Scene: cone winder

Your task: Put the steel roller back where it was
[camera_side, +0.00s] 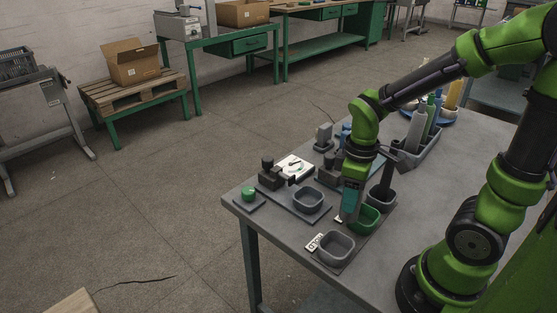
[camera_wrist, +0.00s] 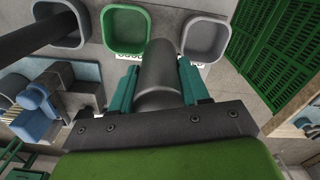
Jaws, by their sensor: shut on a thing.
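My gripper (camera_side: 350,212) is shut on the steel roller, a plain grey cylinder (camera_wrist: 159,68). In the wrist view the roller sits between the two teal fingers (camera_wrist: 157,84). The green cup (camera_side: 368,219) is beside my gripper in the side view and shows in the wrist view (camera_wrist: 126,29) beyond the fingers, left of the roller. A grey cup (camera_side: 336,248) with a white label stands in front in the side view; it is right of the roller in the wrist view (camera_wrist: 206,39). The roller's height above the table is hard to tell.
A dark roller (camera_side: 386,180) stands upright in another grey cup (camera_side: 376,206), close to my gripper. A rack (camera_side: 426,148) of several upright rollers is behind.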

